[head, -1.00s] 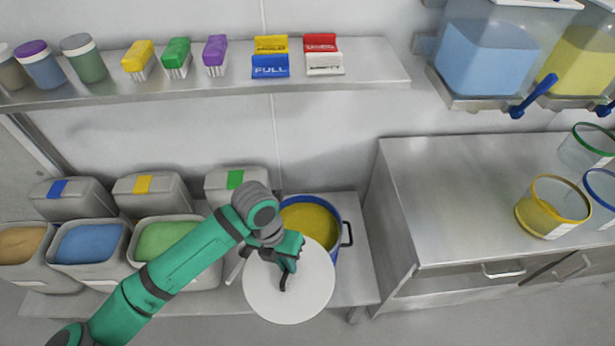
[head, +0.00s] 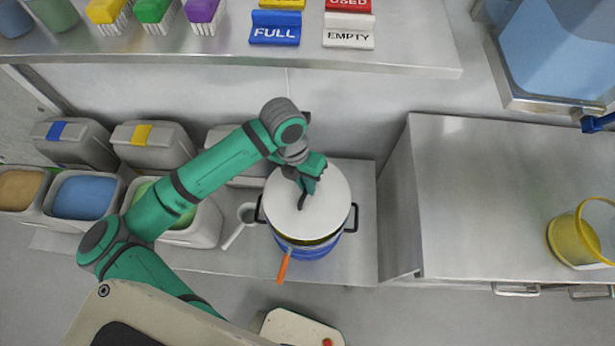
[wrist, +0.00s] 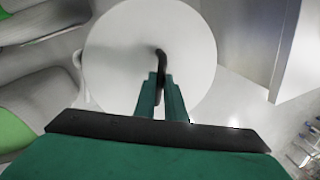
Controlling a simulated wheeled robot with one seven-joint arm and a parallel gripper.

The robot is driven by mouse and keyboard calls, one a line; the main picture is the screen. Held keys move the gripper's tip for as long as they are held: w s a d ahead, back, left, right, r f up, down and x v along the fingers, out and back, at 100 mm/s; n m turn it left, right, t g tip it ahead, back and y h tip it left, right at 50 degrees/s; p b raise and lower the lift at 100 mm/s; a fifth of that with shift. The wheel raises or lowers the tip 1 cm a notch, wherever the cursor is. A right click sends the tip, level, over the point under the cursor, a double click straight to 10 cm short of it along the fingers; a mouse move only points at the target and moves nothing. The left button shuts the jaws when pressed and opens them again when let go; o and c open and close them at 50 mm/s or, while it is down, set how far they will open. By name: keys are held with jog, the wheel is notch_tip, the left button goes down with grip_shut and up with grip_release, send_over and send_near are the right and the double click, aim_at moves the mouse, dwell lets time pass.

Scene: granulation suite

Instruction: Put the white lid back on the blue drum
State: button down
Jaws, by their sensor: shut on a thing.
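The white lid (head: 322,212) hangs over the blue drum (head: 310,252) in the head view and hides most of its mouth. A strip of yellow contents shows at the drum's near side, so the lid is not in line with the rim in this view. I cannot tell how high the lid is above the rim. My gripper (head: 306,186) is shut on the lid's black handle. In the wrist view my gripper (wrist: 161,82) holds that handle near the middle of the lid (wrist: 120,50), which hides the drum there.
An orange-handled tool (head: 284,266) is at the drum's near edge. A white scoop (head: 240,226) lies left of the drum. Grey bins, one with blue powder (head: 82,197), stand further left. A steel cabinet (head: 480,200) is at right, and a shelf (head: 200,52) runs above.

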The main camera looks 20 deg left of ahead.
aim_at(306, 193)
jog(key=shift+s+f, duration=0.35)
jog(key=shift+f, duration=0.4)
jog(key=shift+d+f, duration=0.1)
jog(key=shift+f, duration=1.05)
jog(key=shift+f, duration=1)
jog(key=c, duration=1.7)
grip_release()
jog(key=shift+w, duration=0.1)
jog(key=shift+c, duration=0.2)
jog(key=shift+r, duration=0.1)
notch_tip(306, 193, up, 10)
jog(key=a, duration=0.2)
jog(key=shift+r, duration=0.2)
jog(key=shift+a, duration=0.1)
